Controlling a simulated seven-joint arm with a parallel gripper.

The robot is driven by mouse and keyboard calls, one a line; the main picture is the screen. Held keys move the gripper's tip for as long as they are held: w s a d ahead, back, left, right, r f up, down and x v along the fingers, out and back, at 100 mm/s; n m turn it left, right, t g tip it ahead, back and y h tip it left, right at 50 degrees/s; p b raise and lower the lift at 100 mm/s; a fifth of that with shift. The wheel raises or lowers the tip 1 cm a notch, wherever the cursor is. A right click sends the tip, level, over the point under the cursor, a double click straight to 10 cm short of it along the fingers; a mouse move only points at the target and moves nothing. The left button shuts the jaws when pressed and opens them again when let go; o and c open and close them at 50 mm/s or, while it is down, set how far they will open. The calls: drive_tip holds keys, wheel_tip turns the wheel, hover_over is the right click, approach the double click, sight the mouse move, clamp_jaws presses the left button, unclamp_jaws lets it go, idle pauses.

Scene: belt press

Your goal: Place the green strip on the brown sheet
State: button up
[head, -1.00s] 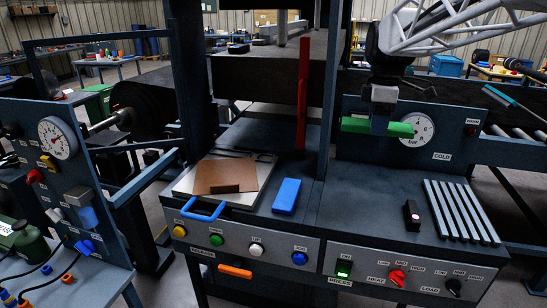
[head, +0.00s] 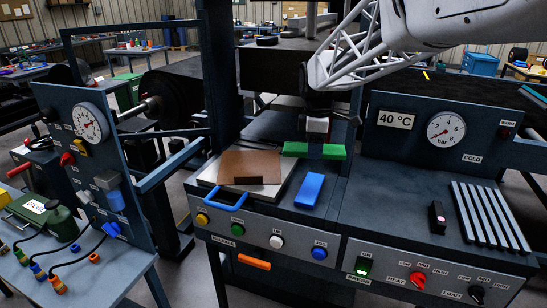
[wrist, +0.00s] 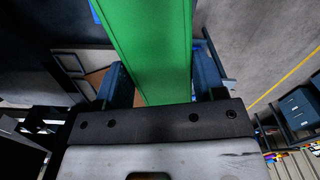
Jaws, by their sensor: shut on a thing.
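The green strip (head: 314,150) is held level in my gripper (head: 317,140), above the bench and to the right of the brown sheet. In the wrist view the green strip (wrist: 150,45) fills the space between the two fingers of my gripper (wrist: 165,85). The brown sheet (head: 262,163) lies on a pale metal plate (head: 215,171) at the bench's left. A small brown block stands at its front edge. In the wrist view a bit of brown (wrist: 97,78) shows beside the left finger.
A blue block (head: 308,190) lies on the bench right of the plate. A blue handle (head: 225,199) sticks out at the plate's front. A black piece with a pink light (head: 437,217) and a slatted grey rack (head: 490,217) are at the right. Dark uprights of the press frame stand behind.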

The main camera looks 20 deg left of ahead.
drive_tip(key=shift+n, duration=0.9)
drive_tip(key=s+a+f, duration=0.1)
drive_tip(key=a+f, duration=0.1)
drive_tip(key=a, duration=0.2)
drive_tip(key=s+a+f, duration=0.2)
drive_tip(key=a+f, duration=0.1)
drive_tip(key=a, duration=0.2)
drive_tip(key=s+a+f, duration=0.2)
drive_tip(key=a, duration=0.3)
drive_tip(key=shift+f, duration=0.4)
hover_over(250, 163)
drive_tip(key=shift+s+d+f, duration=0.1)
drive_tip(key=shift+f, duration=0.65)
drive_tip(key=shift+f, duration=1.75)
drive_tip(key=shift+f, duration=0.1)
drive_tip(key=o, duration=1.1)
drive_tip(key=shift+c, duration=0.2)
